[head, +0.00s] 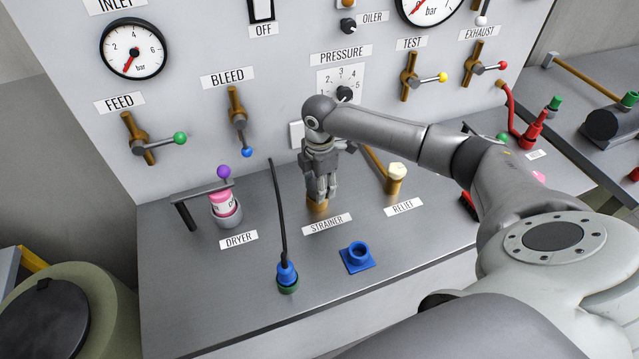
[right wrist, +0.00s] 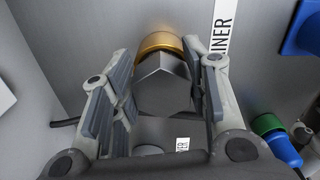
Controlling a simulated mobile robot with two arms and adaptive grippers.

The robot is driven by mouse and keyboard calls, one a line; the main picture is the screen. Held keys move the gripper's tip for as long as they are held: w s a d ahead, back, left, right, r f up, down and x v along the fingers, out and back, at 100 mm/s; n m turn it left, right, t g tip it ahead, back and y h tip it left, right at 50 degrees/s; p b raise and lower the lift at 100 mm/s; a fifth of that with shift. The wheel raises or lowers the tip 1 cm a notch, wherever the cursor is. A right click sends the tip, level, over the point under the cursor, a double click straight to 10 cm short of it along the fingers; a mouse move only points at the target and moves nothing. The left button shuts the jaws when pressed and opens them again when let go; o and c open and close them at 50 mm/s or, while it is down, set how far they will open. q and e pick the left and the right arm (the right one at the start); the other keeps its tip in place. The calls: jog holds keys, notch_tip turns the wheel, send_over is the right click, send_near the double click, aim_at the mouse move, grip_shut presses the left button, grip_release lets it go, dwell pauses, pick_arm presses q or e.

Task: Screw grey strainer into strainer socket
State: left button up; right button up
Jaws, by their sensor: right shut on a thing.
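My right gripper (head: 322,190) points down over the strainer socket, with its arm coming in from the right. In the right wrist view the gripper (right wrist: 165,95) is shut on the grey strainer (right wrist: 163,82), a dark grey faceted piece between the two finger pads. The brass strainer socket (right wrist: 160,42) is right at the strainer's far end; whether threads are engaged cannot be seen. In the head view the socket (head: 317,205) shows just below the fingertips, behind the STRAINER label (head: 326,224). The strainer is mostly hidden by the fingers there. My left gripper is not in view.
The pink dryer canister (head: 223,204) stands left under a bracket.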

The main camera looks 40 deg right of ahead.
jog(key=shift+s+r+m+p, duration=0.1)
jog(key=shift+r+m+p, duration=0.05)
jog(key=shift+m+p, duration=1.85)
jog(key=shift+r+m+p, duration=0.1)
jog(key=shift+m+p, duration=1.5)
jog(key=shift+m, duration=0.8)
jog(key=m, duration=0.2)
jog(key=shift+m, duration=0.3)
jog(key=m, duration=0.3)
jog(key=shift+d, duration=0.1)
jog(key=o, duration=0.8)
jog(key=shift+w, duration=0.2)
jog(key=shift+o, duration=0.3)
jog(key=shift+w+d+f, duration=0.1)
jog(key=shift+w+f, duration=0.05)
jog(key=shift+f, duration=0.05)
